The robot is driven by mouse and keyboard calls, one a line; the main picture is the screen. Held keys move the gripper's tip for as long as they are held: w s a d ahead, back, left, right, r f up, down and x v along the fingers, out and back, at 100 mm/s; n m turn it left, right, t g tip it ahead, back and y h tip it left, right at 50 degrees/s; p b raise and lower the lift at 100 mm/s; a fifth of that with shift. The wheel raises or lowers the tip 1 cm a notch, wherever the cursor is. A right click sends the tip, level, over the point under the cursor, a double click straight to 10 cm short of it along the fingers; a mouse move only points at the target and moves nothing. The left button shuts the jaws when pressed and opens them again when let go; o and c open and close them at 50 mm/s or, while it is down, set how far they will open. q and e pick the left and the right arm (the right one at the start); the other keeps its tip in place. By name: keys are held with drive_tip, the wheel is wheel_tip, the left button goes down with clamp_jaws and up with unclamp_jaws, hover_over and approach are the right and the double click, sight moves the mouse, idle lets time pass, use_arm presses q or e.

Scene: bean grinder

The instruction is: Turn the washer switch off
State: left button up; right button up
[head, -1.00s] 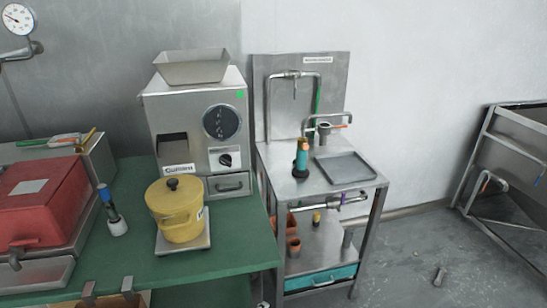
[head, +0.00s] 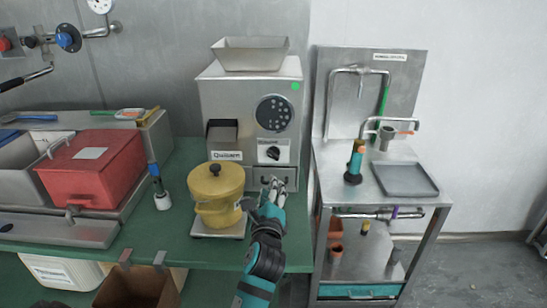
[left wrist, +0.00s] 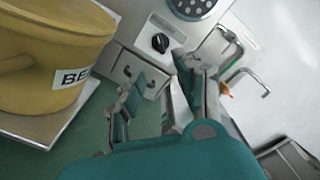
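My left gripper (head: 273,187) is raised before the grinder's front, right of the yellow pot. In the left wrist view its two fingers (left wrist: 160,76) are spread with nothing between them. Beyond them is the black rotary knob (head: 273,153) on the grinder, also in the left wrist view (left wrist: 160,43). The knob's white plate is above the grinder's small drawer (head: 284,179). The gripper appears apart from the knob. No part is clearly marked as the washer switch. A steel sink stand (head: 368,75) with a tap and an orange-ended lever (head: 406,132) is to the right. My right gripper is not in view.
A yellow pot (head: 216,190) on a flat scale stands close left of my gripper. A red box (head: 92,165) and a brush (head: 160,188) are further left. Red and blue wall fittings (head: 68,38) are upper left. A teal-and-black bottle (head: 355,163) stands beside the tray (head: 405,179).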

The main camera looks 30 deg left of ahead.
sight(272, 156)
use_arm(q)
drive_tip(key=x, duration=1.6)
drive_tip(key=shift+w+a+r+p, duration=0.1)
drive_tip(key=shift+a+p, duration=0.1)
drive_tip(key=shift+p, duration=0.1)
clamp_jaws()
